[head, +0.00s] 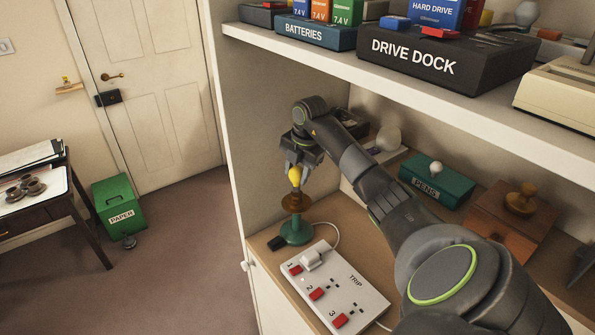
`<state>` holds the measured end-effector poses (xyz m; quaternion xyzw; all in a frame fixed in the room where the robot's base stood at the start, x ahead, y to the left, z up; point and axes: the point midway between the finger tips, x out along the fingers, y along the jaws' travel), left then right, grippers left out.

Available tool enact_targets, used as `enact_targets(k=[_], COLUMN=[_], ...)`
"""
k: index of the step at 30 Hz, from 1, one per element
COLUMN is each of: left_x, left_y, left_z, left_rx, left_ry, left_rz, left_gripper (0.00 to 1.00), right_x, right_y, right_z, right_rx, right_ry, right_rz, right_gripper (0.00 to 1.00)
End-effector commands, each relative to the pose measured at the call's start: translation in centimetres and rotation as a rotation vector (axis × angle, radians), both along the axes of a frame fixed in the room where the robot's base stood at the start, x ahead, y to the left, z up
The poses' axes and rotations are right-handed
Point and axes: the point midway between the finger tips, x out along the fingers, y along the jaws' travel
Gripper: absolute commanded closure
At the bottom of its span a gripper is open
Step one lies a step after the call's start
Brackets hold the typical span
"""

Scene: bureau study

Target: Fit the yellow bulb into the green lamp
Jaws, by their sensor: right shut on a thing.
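The yellow bulb (294,175) is between the fingers of my right gripper (295,170), which is shut on it and points down. The green lamp (296,233) stands upright on the wooden shelf, with a brown upper part (296,201) above its green base. The bulb is directly above the lamp in the picture. I cannot tell whether the bulb's lower end touches the lamp or is just clear of it. My left gripper is not in view.
A white trip power strip (345,283) with red switches lies in front of the lamp. A teal pens box (437,181) and a wooden box (493,222) stand to the right. An upper shelf (330,55) carries a drive dock (440,55) above my arm.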

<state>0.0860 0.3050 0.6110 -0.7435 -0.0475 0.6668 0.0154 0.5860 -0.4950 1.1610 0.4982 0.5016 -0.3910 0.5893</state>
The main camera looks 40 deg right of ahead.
Motion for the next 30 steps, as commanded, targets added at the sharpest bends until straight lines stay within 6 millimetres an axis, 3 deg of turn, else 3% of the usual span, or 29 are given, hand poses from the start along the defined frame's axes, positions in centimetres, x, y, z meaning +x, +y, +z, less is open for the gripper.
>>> enact_targets(k=[30], left_x=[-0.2], left_y=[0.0], left_z=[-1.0], left_rx=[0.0], left_ry=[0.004], left_rz=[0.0], left_gripper=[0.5], right_x=[0.0], right_y=[0.0], right_z=[-1.3], right_rx=[0.0], right_ry=[0.0], right_rz=[0.0], right_gripper=[0.84])
